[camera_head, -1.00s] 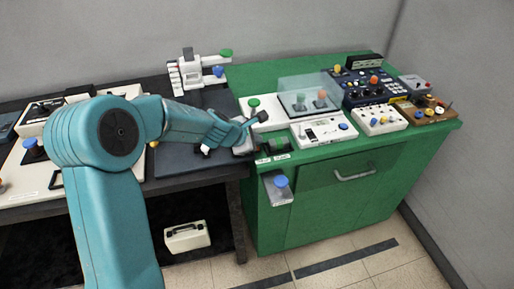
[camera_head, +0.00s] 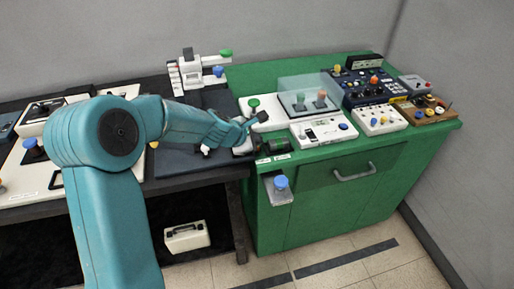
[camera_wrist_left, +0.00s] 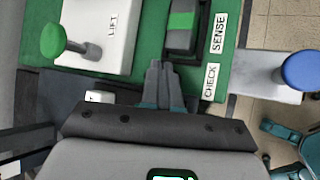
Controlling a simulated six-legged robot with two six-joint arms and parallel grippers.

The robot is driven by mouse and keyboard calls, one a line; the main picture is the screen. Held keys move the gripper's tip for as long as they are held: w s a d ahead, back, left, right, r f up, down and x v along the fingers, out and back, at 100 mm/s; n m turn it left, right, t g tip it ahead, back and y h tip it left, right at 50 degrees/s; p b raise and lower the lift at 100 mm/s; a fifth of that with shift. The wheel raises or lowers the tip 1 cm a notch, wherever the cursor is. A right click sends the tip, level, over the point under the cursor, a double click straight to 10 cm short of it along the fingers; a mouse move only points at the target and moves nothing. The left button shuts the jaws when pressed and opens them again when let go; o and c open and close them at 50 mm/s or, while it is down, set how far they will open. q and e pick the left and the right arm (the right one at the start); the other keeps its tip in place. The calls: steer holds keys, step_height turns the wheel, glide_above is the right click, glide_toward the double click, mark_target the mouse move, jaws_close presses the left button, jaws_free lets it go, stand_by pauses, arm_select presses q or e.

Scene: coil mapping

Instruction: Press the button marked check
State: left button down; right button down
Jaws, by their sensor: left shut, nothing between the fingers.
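A CHECK label (camera_wrist_left: 210,83) lies on the green bench's front edge in the left wrist view, beside a SENSE label (camera_wrist_left: 219,33). Both appear as small white strips (camera_head: 273,158) in the head view, too small to read there. A black switch-like part with a green band (camera_wrist_left: 182,22) lies beside the SENSE label; its lower end is near my fingers. My left gripper (camera_wrist_left: 160,68) is shut and empty, its fingertips left of the CHECK label. Whether they touch anything, I cannot tell. The gripper may hide part of the control by CHECK. My right gripper is not in view.
A white LIFT panel with a green knob (camera_wrist_left: 53,39) is close on the left in the wrist view. A blue knob (camera_head: 281,182) on a bracket juts from the bench front. A clear cover (camera_head: 305,92) and control boxes stand farther right.

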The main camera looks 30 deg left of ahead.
arm_select(q)
steer(key=shift+f, duration=0.15)
steer(key=shift+f+b, duration=0.35)
steer(key=shift+b, duration=0.1)
steer(key=shift+s+f+b, duration=0.2)
steer(key=shift+f+b, duration=0.4)
steer(key=shift+f, duration=0.2)
stand_by(1.0)
steer(key=shift+r, duration=0.15)
steer(key=shift+w+a+r+p, duration=0.15)
steer(key=shift+a+r+p, duration=0.05)
steer(key=shift+r+p, duration=0.55)
